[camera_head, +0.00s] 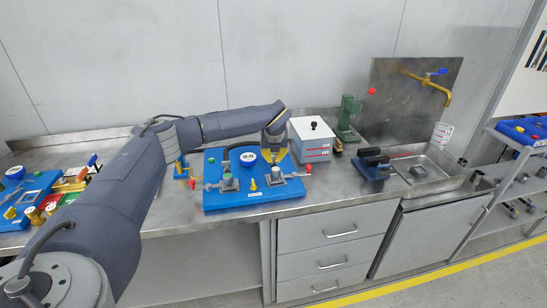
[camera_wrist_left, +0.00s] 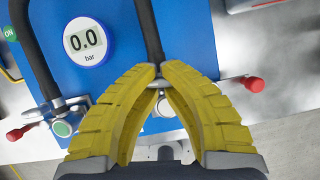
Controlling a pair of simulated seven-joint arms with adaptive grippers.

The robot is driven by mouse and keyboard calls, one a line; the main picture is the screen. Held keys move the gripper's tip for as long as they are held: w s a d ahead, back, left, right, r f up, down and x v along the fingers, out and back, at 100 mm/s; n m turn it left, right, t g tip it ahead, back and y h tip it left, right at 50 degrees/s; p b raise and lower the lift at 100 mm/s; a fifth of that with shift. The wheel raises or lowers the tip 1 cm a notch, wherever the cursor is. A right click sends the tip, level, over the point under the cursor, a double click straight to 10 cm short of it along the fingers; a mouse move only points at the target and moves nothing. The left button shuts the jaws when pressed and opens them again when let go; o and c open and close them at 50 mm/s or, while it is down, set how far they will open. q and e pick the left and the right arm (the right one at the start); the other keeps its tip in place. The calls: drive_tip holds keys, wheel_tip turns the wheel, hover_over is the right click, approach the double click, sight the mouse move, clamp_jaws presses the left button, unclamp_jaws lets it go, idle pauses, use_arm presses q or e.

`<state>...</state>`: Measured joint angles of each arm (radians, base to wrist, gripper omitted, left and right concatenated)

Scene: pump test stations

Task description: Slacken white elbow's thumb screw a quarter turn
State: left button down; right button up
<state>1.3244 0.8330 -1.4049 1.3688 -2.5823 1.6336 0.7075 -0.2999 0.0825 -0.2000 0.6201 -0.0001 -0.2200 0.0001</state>
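My left gripper (camera_head: 272,158) has yellow ribbed fingers and is over the right half of the blue pump board (camera_head: 240,199). In the left wrist view the fingertips of the left gripper (camera_wrist_left: 160,70) come together in front of the lower end of a black hose (camera_wrist_left: 151,35). I cannot tell whether something thin is pinched between them. A pale metal fitting (camera_wrist_left: 176,103) shows partly between and behind the fingers. No white elbow or thumb screw can be made out clearly; the fingers cover that spot. My right gripper is not in view.
A round gauge (camera_wrist_left: 87,42) reads 0.0 bar. Red-knobbed valve levers stick out left (camera_wrist_left: 17,134) and right (camera_wrist_left: 254,84). A white box (camera_head: 312,143) stands right behind the board. A green press (camera_head: 348,116) and a sink (camera_head: 428,166) are farther right.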

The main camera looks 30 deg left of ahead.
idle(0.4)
use_arm(q)
drive_tip(key=c, duration=1)
unclamp_jaws()
drive_tip(key=shift+c, duration=0.2)
drive_tip(key=v, duration=1.2)
